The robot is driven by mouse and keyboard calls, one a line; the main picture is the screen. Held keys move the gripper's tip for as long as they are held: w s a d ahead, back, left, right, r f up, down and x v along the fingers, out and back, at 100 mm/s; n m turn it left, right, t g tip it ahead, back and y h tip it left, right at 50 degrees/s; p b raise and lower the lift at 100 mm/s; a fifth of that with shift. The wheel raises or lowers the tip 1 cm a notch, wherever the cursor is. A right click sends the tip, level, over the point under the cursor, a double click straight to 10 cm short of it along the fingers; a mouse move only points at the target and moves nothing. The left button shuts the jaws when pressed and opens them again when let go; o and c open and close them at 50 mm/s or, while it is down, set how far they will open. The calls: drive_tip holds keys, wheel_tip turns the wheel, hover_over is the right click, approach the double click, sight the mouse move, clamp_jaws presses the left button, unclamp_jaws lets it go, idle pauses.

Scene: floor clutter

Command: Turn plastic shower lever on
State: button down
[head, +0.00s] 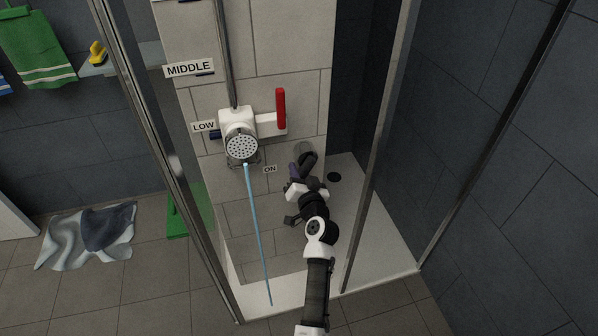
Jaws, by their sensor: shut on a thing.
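The shower lever (308,151) is a grey, rounded fitting low on the tiled wall in the head view, right of a small ON label (270,169). My gripper (299,172) is at the lever, shut on it. The dark fingers and wrist hide much of the lever, so its exact angle is hard to tell. The white shower head (241,146) hangs at the LOW label (204,126). A thin light-blue stream of water (258,235) runs from it down to the shower floor.
A red handle (281,108) sticks out beside the shower head, above my gripper. Metal-framed glass edges (375,150) stand close to my arm. The white shower tray (372,225) has a dark drain. A crumpled cloth (88,235) lies on the floor at left.

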drive_tip(key=c, duration=1.2)
unclamp_jaws()
drive_tip(key=shift+c, duration=0.2)
drive_tip(key=b+v, duration=0.3)
drive_tip(key=v, duration=1.1)
drive_tip(key=shift+b, duration=0.4)
